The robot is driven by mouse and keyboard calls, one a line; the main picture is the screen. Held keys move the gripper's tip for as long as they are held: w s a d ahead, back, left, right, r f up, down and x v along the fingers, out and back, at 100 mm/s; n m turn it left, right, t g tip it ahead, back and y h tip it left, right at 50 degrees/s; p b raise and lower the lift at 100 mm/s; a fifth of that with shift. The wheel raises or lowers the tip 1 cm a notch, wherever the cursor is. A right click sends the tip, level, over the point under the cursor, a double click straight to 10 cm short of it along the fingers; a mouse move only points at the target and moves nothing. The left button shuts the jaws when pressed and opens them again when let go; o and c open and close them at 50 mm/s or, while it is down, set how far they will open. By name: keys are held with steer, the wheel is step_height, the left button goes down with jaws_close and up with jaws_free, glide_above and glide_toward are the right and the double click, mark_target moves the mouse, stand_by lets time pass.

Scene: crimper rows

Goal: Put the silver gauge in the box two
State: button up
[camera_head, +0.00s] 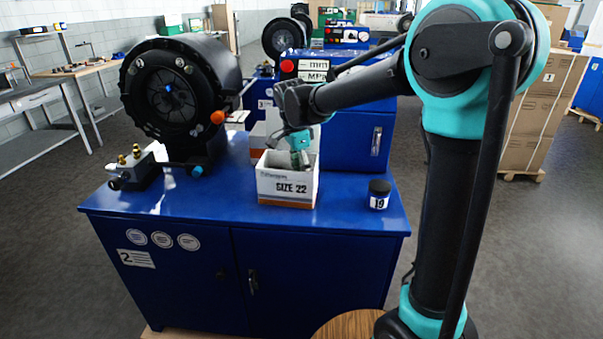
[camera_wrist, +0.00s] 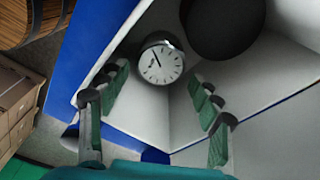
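A white box (camera_head: 272,187) marked "SIZE 22" stands open-topped on the blue cabinet top. My gripper (camera_head: 299,158) points down into its opening, with the fingertips partly hidden by the box's front wall. In the wrist view, the silver gauge (camera_wrist: 161,62), round with a white dial and dark hand, lies within the box's pale walls. My gripper (camera_wrist: 158,80) is open there, its green-padded fingers apart on either side, with the gauge just beyond the tips. I see no finger touching the gauge. The gauge is hidden in the head view.
A dark round object (camera_wrist: 225,22) is beside the gauge in the wrist view. On the cabinet (camera_head: 165,265) marked 2 stand a large black crimper (camera_head: 170,90) at left, a brass-fitted block (camera_head: 131,172), and a small jar (camera_head: 379,195) marked 19 at right. Cabinet top near the jar is clear.

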step_height(320, 180, up, 13)
steer(key=a, duration=0.1)
steer(key=shift+s+a, duration=0.15)
steer(key=shift+s, duration=0.15)
steer(key=shift+r, duration=0.1)
stand_by(1.2)
